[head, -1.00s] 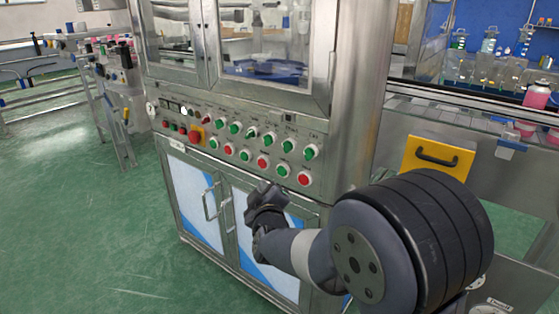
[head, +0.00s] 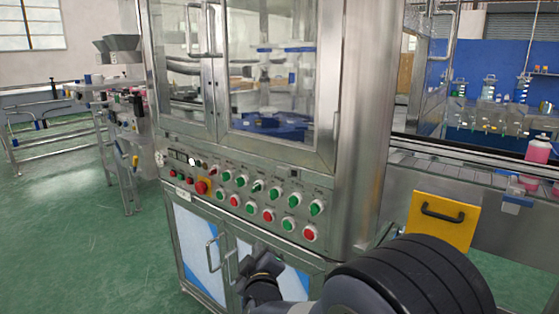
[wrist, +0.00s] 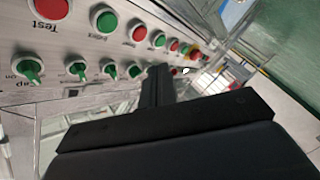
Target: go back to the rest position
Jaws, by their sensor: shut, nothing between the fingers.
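My gripper (head: 264,264) is low in the head view, in front of the crimping machine's lower doors and below its button panel (head: 240,203). It is shut with nothing in it. In the wrist view my gripper (wrist: 158,85) points at the panel. A green button (wrist: 106,21), a red button (wrist: 138,34) and several green knobs (wrist: 77,68) show there. A gap of clear space seems to lie between the gripper and the panel in the head view. My arm hides part of the lower right door.
The machine's steel cabinet (head: 362,130) fills the middle. A yellow panel with a black handle (head: 441,222) and a conveyor with a pink bottle (head: 538,149) stand at the right. Green floor (head: 80,245) is open at the left.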

